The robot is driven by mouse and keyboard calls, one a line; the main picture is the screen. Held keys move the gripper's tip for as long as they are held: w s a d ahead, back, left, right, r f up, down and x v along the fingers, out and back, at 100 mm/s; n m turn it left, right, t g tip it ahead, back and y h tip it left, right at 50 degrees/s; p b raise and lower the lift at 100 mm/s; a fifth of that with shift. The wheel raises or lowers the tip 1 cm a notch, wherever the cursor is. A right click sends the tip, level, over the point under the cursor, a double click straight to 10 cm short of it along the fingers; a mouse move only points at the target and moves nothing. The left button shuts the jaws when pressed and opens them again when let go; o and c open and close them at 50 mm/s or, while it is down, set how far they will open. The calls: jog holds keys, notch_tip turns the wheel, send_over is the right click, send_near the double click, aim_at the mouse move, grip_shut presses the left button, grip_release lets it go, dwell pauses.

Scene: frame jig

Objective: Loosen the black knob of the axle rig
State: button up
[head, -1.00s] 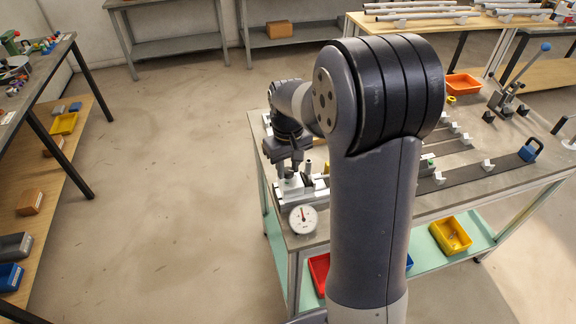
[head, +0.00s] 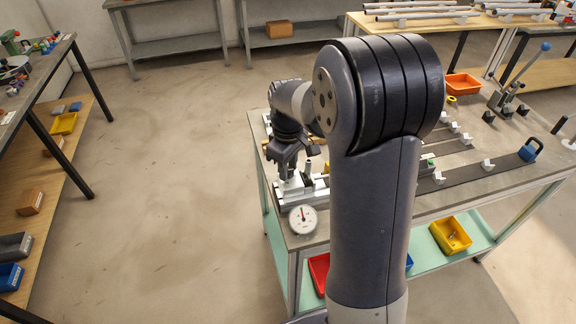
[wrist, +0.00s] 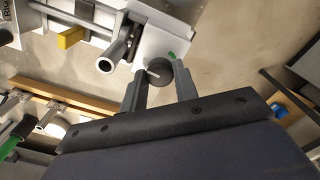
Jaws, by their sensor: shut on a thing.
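The black knob (wrist: 160,71) is a dark round cap with a white line on it, at the edge of the rig's pale block in the wrist view. My gripper (wrist: 158,78) has one finger on each side of the knob and is shut on it. The axle rig (head: 299,191) stands at the near left corner of the bench in the head view, and its white block (wrist: 150,45) shows in the wrist view. In the head view my gripper (head: 284,172) reaches down onto the rig and hides the knob.
A white dial gauge (head: 302,220) sits at the bench's near edge, close to my gripper. A metal tube end (wrist: 108,60) and a yellow piece (wrist: 71,37) lie near the knob. A blue padlock-shaped block (head: 529,151) is far right on the bench.

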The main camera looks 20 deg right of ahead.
jog(key=o, duration=1)
jog(key=shift+r, duration=0.1)
notch_tip(320, 180, up, 11)
jog(key=shift+f+b, duration=0.15)
jog(key=shift+b, duration=0.2)
notch_tip(320, 180, down, 11)
jog(key=shift+p, duration=0.35)
dwell(0.4)
